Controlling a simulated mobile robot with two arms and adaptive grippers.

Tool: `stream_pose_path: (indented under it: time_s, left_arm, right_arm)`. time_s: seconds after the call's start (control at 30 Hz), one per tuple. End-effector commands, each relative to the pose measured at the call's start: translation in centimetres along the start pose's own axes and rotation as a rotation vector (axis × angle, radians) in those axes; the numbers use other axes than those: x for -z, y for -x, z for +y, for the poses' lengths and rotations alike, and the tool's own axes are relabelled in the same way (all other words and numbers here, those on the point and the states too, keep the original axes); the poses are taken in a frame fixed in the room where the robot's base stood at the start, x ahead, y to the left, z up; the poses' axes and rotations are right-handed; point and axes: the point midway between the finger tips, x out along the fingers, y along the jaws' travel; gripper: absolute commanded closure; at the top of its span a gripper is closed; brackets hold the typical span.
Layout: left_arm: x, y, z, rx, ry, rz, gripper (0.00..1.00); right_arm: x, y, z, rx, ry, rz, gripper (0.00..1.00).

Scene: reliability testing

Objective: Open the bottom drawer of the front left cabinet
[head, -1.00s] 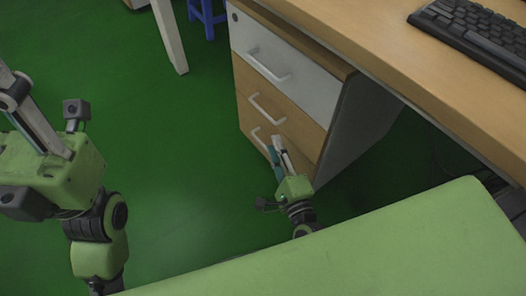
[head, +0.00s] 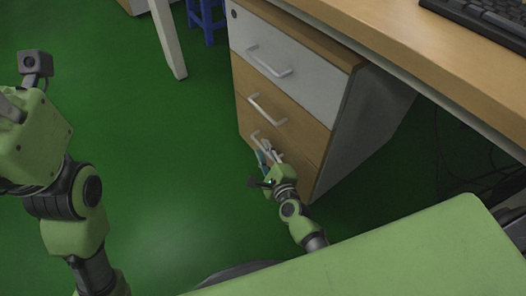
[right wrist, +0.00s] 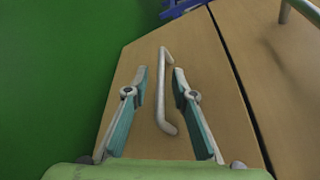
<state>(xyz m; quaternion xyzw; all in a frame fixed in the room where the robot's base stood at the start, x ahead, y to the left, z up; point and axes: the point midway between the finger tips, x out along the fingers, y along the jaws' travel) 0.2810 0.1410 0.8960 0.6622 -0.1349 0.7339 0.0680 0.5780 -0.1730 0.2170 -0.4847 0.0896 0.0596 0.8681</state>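The cabinet (head: 345,125) stands under the desk, with a white top drawer and two wood-coloured drawers below. The bottom drawer (head: 301,174) looks shut, flush with the front. Its pale bar handle (head: 257,136) is partly hidden by my right gripper (head: 266,156). In the right wrist view, the handle (right wrist: 164,95) runs between the two open fingers of the right gripper (right wrist: 161,82), with a visible gap on each side. My left gripper (head: 10,108) is at the left edge, mostly cut off, far from the cabinet; its fingers do not show clearly.
The middle handle (head: 267,108) and top handle (head: 270,63) are above. The desk (head: 440,65) overhangs the cabinet and carries a keyboard (head: 485,20). A pale table leg (head: 168,40) and blue stool (head: 207,18) stand behind. The green floor (head: 170,150) left of the cabinet is clear.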

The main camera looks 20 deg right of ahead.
Motion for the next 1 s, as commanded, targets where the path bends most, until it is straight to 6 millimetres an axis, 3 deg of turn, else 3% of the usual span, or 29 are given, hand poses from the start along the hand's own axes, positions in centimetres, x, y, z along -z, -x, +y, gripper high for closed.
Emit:
stream_pose_path:
  time_s: [0.13, 0.43, 0.53, 1.0]
  left_arm:
    - [0.21, -0.13, 0.09, -0.004, -0.001, 0.011, 0.6]
    - [0.23, -0.27, 0.1, -0.005, -0.002, 0.013, 0.6]
    - [0.23, -0.27, 0.11, -0.005, -0.002, 0.013, 0.6]
    - [0.22, -0.44, 0.09, -0.005, -0.001, 0.013, 0.6]
  right_arm:
    - [0.03, -1.02, -0.02, 0.001, 0.0, 0.0, 0.76]
    - [-0.01, -1.16, -0.06, 0.0, 0.001, 0.0, 0.76]
    - [-0.01, -1.15, -0.06, 0.0, 0.001, 0.0, 1.0]
    - [-0.59, -0.89, 0.38, -0.003, 0.0, -0.001, 1.0]
